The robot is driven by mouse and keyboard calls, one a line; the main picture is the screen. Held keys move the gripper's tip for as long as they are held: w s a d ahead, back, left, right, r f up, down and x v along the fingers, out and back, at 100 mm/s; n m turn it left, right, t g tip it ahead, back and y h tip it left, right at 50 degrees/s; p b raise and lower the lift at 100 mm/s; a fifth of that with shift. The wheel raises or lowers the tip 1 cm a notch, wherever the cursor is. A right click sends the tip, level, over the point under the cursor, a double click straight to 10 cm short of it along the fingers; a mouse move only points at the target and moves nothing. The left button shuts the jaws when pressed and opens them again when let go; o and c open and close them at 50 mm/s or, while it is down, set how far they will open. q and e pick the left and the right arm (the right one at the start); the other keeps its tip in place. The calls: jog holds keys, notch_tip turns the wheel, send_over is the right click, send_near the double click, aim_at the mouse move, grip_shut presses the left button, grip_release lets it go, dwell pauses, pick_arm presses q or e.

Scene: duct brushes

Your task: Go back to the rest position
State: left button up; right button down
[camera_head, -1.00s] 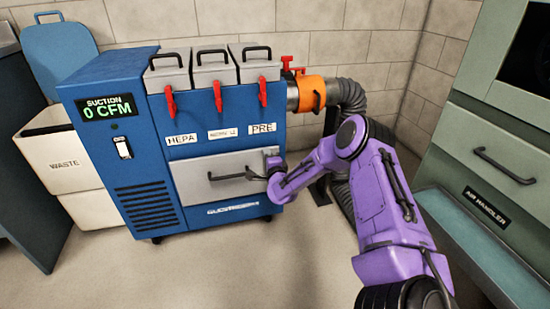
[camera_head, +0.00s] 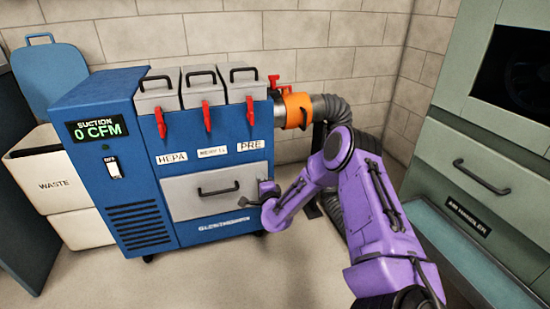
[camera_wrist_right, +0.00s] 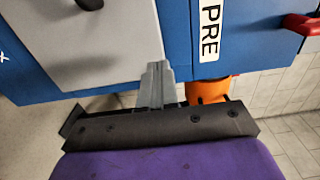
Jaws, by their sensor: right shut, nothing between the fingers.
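My right arm is purple and comes in from the lower right of the head view. Its gripper (camera_head: 266,188) is just right of the grey drawer front (camera_head: 190,208) of the blue suction machine (camera_head: 145,195), apart from the black drawer handle (camera_head: 218,192). The drawer looks shut. In the right wrist view the grey fingers (camera_wrist_right: 157,75) are together with nothing between them, in front of the machine near the drawer's edge. My left gripper is in neither view.
An orange collar (camera_head: 297,110) and grey hose (camera_head: 332,108) are behind my right arm. The green air handler (camera_head: 480,150) stands at right. A white waste bin (camera_head: 62,185) stands at left. Floor (camera_head: 240,280) in front of the machine is clear.

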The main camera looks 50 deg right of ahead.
pick_arm(q)
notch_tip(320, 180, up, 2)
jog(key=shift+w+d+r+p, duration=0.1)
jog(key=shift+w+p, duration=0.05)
jog(key=shift+p, duration=0.55)
pick_arm(e)
jog(key=v, duration=0.8)
jog(key=shift+f, duration=0.25)
jog(key=shift+a, duration=0.1)
jog(key=s+a+f+n+g+y, duration=0.5)
jog(key=s+a+f+n+g, duration=0.2)
jog(key=s+a+f+n, duration=0.5)
jog(key=s+a+f+n+g+y, duration=0.1)
jog(key=s+a+f+n+g, duration=0.25)
jog(key=s, duration=0.65)
jog(key=s+a+f+n+g, duration=0.2)
jog(key=s+a+f, duration=0.2)
jog(key=s, duration=0.6)
pick_arm(q)
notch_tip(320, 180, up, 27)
jog(key=p, duration=2.7)
pick_arm(e)
notch_tip(320, 180, up, 28)
jog(key=w, duration=0.1)
jog(key=shift+w+d+f, duration=0.2)
jog(key=shift+d, duration=0.05)
